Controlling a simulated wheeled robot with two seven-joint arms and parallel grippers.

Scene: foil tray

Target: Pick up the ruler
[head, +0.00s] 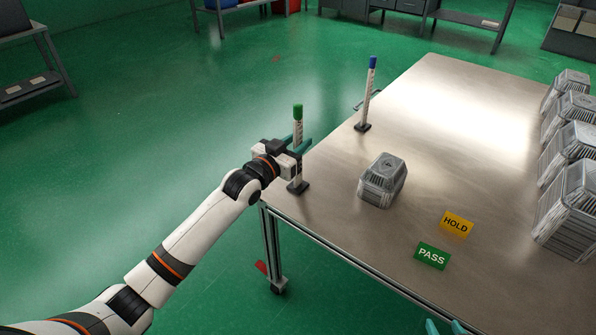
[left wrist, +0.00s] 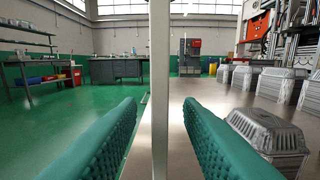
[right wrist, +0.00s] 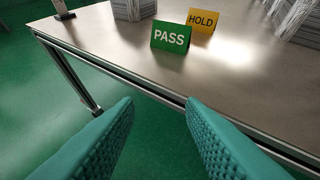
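Two white upright sticks with dark markings, ruler-like, stand in black bases on the table. The green-topped stick (head: 298,130) is at the table's near left corner, and the blue-topped stick (head: 368,95) is farther back. My left gripper (head: 298,148) is at the green-topped stick, partway up it. In the left wrist view a pale upright post (left wrist: 159,90) stands between the open fingers, with a gap on each side. My right gripper (right wrist: 160,105) is open and empty near the table's front edge; only its fingertips show at the bottom of the head view.
A grey foil tray stack (head: 382,180) stands right of the left gripper. A green PASS sign (head: 432,256) and yellow HOLD sign (head: 456,224) stand near the front. Several more tray stacks (head: 567,205) line the right side. The table's (head: 440,120) back middle is clear.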

